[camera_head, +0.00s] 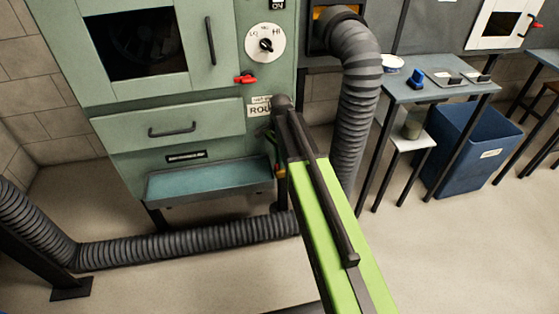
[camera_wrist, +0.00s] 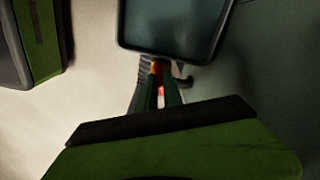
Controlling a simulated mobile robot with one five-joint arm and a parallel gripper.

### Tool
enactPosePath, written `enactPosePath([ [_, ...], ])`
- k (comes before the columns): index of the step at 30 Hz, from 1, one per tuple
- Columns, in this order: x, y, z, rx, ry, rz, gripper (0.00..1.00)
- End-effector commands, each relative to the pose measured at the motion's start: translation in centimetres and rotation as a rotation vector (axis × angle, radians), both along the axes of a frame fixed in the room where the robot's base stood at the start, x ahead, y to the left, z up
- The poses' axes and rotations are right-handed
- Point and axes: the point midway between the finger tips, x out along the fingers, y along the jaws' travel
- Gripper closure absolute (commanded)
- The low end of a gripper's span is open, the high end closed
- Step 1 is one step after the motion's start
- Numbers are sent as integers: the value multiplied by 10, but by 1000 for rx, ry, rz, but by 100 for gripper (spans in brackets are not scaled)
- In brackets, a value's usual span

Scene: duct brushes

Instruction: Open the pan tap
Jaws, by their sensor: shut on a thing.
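The teal drip pan (camera_head: 210,180) sits low on the front of the green machine; its underside or edge also shows at the top of the wrist view (camera_wrist: 175,28). The pan tap (camera_wrist: 160,91) shows as a small red piece between my fingers, close beside the pan's edge. My gripper (camera_wrist: 159,88) is shut on this red piece. In the head view my green arm hides most of the gripper, and only a bit of orange-red shows beside the arm near the pan's right end. How far the tap is turned cannot be told.
Another red handle (camera_head: 245,79) is on the machine's front, below a dial (camera_head: 265,44). A thick grey duct (camera_head: 358,110) drops just right of my arm, and another duct (camera_head: 180,246) runs along the floor. A side table (camera_head: 440,85) and blue bin (camera_head: 468,150) stand right.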

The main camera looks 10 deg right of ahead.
Motion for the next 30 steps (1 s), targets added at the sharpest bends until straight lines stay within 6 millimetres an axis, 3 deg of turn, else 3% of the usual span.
enactPosePath([
  [30, 0, -1, 0, -1, 1, 927, 100],
])
